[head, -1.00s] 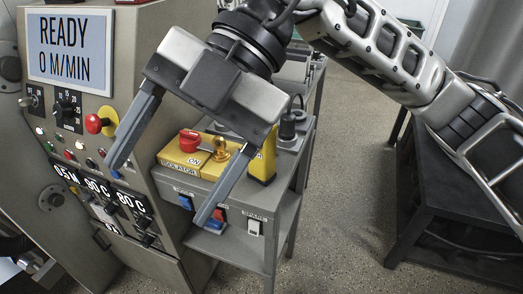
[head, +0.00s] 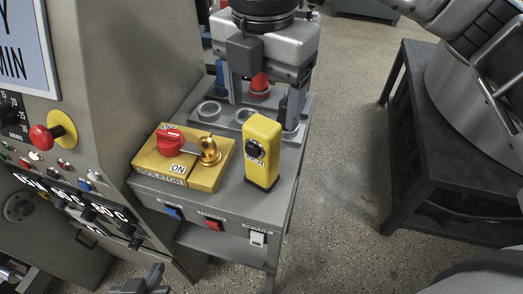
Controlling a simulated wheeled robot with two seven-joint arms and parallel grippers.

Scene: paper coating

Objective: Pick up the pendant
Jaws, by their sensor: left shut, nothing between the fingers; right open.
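The pendant (head: 263,165) is a yellow upright box with a black round button, a label that appears to read INCH, and a dark base. It stands on the top of the grey cart (head: 222,203) near its front right. My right gripper (head: 262,108) is open, pointing down over the back of the cart, behind the pendant and apart from it. A red object (head: 260,86) shows between its fingers, not gripped. My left gripper (head: 147,281) is shut and empty at the bottom edge, low and left of the pendant, with only its tip in view.
A yellow isolator box (head: 205,177) with a red knob (head: 168,142) and a brass padlock or key (head: 209,151) sits left of the pendant. Round holders (head: 208,110) and a blue object (head: 220,75) are behind. The machine panel (head: 60,140) is left; a dark table (head: 430,180) is right.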

